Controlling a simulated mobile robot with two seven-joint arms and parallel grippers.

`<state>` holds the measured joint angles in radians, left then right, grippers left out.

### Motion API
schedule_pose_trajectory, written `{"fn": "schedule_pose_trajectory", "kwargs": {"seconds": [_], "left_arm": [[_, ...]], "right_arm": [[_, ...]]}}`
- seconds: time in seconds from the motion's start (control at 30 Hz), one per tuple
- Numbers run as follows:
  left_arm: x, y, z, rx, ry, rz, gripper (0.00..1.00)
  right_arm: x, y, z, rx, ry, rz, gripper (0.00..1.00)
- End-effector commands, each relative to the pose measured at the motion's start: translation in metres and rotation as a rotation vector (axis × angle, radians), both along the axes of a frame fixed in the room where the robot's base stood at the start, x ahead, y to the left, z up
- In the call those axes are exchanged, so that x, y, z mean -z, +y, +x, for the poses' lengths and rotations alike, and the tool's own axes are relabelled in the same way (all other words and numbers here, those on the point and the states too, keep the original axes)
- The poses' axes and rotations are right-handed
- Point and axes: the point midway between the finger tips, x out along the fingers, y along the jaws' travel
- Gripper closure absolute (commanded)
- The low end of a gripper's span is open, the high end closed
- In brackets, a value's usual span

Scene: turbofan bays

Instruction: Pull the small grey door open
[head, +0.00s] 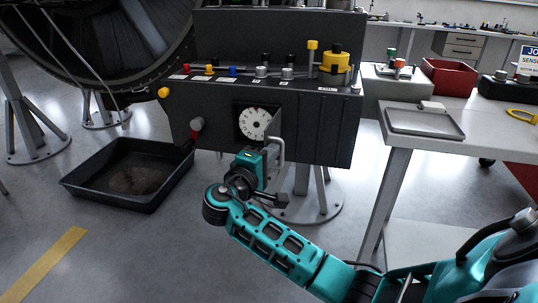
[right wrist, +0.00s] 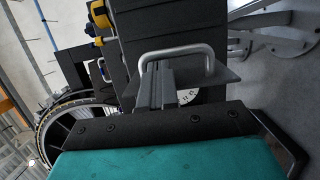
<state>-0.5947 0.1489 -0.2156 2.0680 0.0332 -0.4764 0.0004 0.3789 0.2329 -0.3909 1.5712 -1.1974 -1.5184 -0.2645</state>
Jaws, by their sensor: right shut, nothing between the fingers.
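The small grey door (head: 275,127) stands swung out from the dark panel, seen nearly edge-on in the head view. A white dial (head: 252,122) shows in the opening to its left. The door's grey bar handle (head: 281,150) is on its right face. My right gripper (head: 268,150) is low by the door and handle, shut and empty. In the right wrist view its fingers (right wrist: 158,75) are close to the handle (right wrist: 178,52), with the door plate (right wrist: 226,72) behind. I cannot tell whether they touch. My left gripper is out of view.
The dark panel (head: 325,125) carries several coloured knobs and a yellow cylinder (head: 334,68) on top. A black drip tray (head: 90,178) lies on the floor at left. A light workbench (head: 440,145) with a grey tray (head: 424,134) stands at right. Floor in front is open.

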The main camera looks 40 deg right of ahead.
Motion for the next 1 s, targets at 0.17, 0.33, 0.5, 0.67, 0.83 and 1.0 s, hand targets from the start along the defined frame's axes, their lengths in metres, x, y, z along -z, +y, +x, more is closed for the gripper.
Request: {"fn": "schedule_pose_trajectory", "kwargs": {"seconds": [0.17,0.33,0.5,0.67,0.83,1.0], "left_arm": [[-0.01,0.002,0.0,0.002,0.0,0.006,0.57],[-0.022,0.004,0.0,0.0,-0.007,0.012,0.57],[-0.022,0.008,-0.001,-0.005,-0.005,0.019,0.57],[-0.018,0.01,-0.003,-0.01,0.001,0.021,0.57],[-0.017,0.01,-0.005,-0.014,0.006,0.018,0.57],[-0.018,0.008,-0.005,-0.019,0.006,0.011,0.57]], "right_arm": [[-0.002,-0.008,-0.006,-0.042,0.004,-0.002,1.0],[-0.003,-0.019,-0.017,-0.127,0.004,-0.002,1.0],[-0.001,-0.032,-0.026,-0.14,0.001,0.001,1.0],[0.0,-0.035,-0.027,-0.14,-0.001,0.001,1.0],[0.0,-0.034,-0.027,-0.139,-0.001,0.001,1.0],[0.0,-0.035,-0.027,-0.139,0.0,0.0,1.0]]}}
